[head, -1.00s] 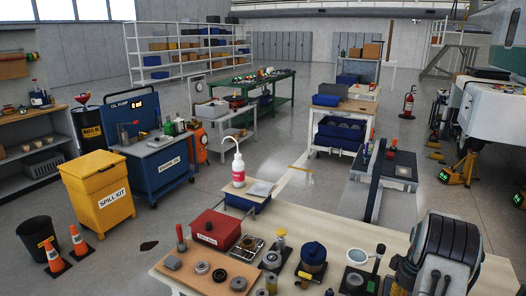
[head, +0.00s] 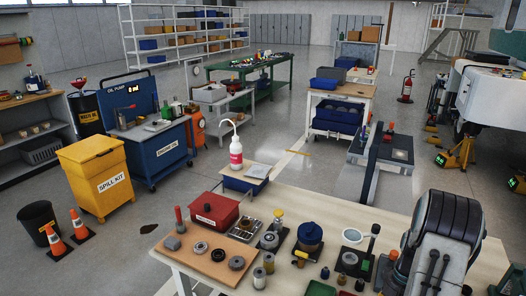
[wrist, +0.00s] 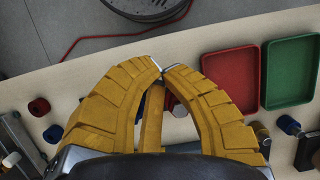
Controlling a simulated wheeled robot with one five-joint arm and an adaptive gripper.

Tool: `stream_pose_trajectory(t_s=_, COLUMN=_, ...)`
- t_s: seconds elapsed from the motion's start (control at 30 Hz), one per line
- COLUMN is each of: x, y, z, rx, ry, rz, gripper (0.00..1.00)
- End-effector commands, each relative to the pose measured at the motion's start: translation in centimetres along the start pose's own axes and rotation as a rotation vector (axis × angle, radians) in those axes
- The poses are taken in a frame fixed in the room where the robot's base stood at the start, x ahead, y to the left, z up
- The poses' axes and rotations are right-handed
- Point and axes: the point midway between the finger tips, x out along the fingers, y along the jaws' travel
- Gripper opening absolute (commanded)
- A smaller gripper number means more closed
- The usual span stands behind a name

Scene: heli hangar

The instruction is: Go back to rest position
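My gripper (wrist: 161,72) has ridged yellow fingers. Their tips meet at the middle of the wrist view, with nothing clearly held between them. It hangs over the pale workbench (wrist: 75,83), beside a red tray (wrist: 230,75) and a green tray (wrist: 291,72). In the head view my dark arm is folded at the lower right over the same workbench (head: 330,215); its gripper is not clearly visible there.
The bench holds a red box (head: 215,211), a brown board (head: 215,258) and a magnifier (head: 362,240). A yellow spill kit bin (head: 97,175) and traffic cones (head: 55,240) stand left. Floor beyond the bench is partly open.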

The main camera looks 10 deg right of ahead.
Motion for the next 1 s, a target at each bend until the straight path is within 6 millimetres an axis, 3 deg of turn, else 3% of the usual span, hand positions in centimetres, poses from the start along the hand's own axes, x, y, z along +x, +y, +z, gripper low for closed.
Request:
stream_pose_trajectory(t_s=0.27, x=-4.2, y=-3.5, z=8.8, rx=0.010, ry=-0.012, rz=0.026, gripper=0.00)
stream_pose_trajectory(t_s=0.6, x=-8.6, y=-8.2, z=18.3, rx=-0.171, ry=0.120, rz=0.074, gripper=0.00)
stream_pose_trajectory(t_s=0.8, x=-10.4, y=-10.2, z=22.5, rx=-0.312, ry=0.254, rz=0.085, gripper=0.00)
stream_pose_trajectory(t_s=1.0, x=-12.6, y=-12.3, z=25.1, rx=-0.458, ry=0.422, rz=0.069, gripper=0.00)
